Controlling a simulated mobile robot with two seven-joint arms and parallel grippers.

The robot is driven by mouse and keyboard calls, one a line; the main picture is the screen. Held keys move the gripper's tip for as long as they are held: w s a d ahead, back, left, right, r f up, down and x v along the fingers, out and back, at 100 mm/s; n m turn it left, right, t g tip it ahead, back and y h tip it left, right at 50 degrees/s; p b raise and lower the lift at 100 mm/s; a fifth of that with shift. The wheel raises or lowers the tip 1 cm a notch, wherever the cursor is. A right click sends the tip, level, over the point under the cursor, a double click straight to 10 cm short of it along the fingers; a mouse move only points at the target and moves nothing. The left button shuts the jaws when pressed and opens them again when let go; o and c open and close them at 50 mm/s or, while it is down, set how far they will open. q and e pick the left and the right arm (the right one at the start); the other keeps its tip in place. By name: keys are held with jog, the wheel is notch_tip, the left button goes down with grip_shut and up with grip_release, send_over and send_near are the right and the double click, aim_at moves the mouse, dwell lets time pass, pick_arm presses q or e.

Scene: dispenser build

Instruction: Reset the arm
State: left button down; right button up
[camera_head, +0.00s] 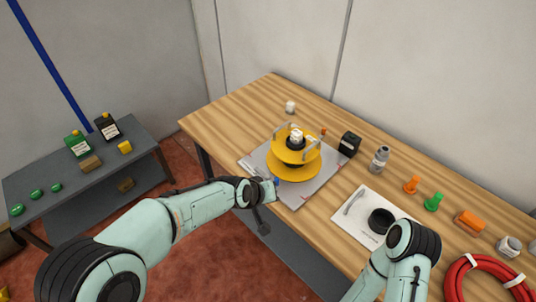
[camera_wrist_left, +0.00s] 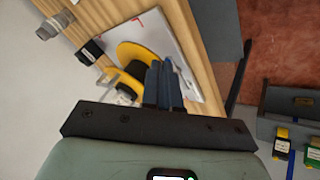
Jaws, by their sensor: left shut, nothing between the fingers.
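My left arm (camera_head: 190,207) reaches in from the left to the front edge of the wooden workbench. Its gripper (camera_head: 277,184) is at the near edge of the grey board (camera_head: 309,184), close beside the yellow dispenser (camera_head: 297,160). In the left wrist view, the fingers (camera_wrist_left: 163,84) are together and empty, and the yellow dispenser (camera_wrist_left: 137,56) shows just beyond and left of them, partly hidden. I cannot tell whether they touch the board. Of my right arm (camera_head: 408,245), only a bent section shows at the lower right; its gripper is out of the picture.
The workbench (camera_head: 230,113) also holds a black box (camera_head: 349,145), a grey bottle (camera_head: 380,159), a white sheet (camera_head: 352,218) with a black round part (camera_head: 381,221), orange and green pieces, and a red hose coil (camera_head: 457,281). A grey side table (camera_head: 75,187) stands left.

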pick_arm(q)
jog(key=s+a+f+g+y, duration=0.1)
jog(key=s+a+f, duration=0.3)
jog(key=f, duration=0.4)
jog(key=s+a+f+n+g, duration=0.1)
jog(key=s+a+f, duration=0.3)
jog(key=f, duration=0.5)
jog(key=s+a+f+g+y, duration=0.1)
jog(key=s+a+f+g, duration=0.2)
jog(key=f, duration=0.5)
jog(key=s+a+f+n, duration=0.1)
jog(key=s+f, duration=0.3)
jog(key=s, duration=0.6)
jog(key=s+a+f+n+g, duration=0.1)
jog(key=s+f, duration=0.4)
jog(key=s, duration=0.5)
jog(key=shift+s+a+f+g+h, duration=0.2)
jog(key=shift+s+a+g+h, duration=0.1)
jog(key=shift+a+h, duration=0.15)
